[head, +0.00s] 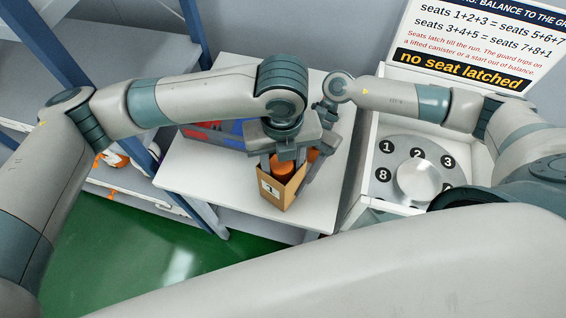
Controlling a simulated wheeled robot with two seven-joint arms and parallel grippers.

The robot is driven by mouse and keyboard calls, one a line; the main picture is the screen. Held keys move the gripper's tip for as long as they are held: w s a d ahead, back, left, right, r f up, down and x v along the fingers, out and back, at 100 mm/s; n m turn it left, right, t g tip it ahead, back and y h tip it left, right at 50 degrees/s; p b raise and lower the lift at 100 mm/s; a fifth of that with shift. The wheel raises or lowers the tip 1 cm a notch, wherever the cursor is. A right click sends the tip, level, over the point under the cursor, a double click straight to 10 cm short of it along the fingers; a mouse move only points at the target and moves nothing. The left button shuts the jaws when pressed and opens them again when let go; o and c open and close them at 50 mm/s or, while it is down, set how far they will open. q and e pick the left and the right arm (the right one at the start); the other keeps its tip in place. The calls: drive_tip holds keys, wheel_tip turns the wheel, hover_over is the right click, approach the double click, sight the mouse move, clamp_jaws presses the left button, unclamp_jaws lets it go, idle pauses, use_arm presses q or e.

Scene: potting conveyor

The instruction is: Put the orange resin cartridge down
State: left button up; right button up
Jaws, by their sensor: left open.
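The orange resin cartridge (282,168) stands in a small open cardboard box (284,195) on the white table (215,178). The box has a white label on its front. More orange shows at the right inside the box, partly hidden; I cannot tell if it is a second cartridge. My left gripper (287,153) is open, pointing down directly over the box, with its fingers close around the cartridge's top. Whether they touch it is hidden. My right arm's wrist (338,88) is just behind and right of the left gripper, and its fingers cannot be made out clearly.
Red and blue items (215,130) lie behind the box at the left. At the right is a white unit with a numbered round dial (417,180). A sign (480,45) reading "no seat latched" stands behind it. Blue rack posts (195,35) stand at the left. The table's front left is clear.

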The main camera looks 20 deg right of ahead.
drive_tip(key=shift+d, duration=0.1)
use_arm(q)
wheel_tip(320, 180, up, 12)
drive_tip(key=shift+f, duration=0.2)
drive_tip(key=shift+d, duration=0.1)
use_arm(e)
drive_tip(key=o, duration=1)
drive_tip(key=shift+c, duration=0.2)
drive_tip(key=v, duration=1.2)
drive_tip(key=shift+f, duration=0.1)
use_arm(q)
drive_tip(key=shift+w, duration=0.1)
use_arm(e)
drive_tip(key=shift+d, duration=0.1)
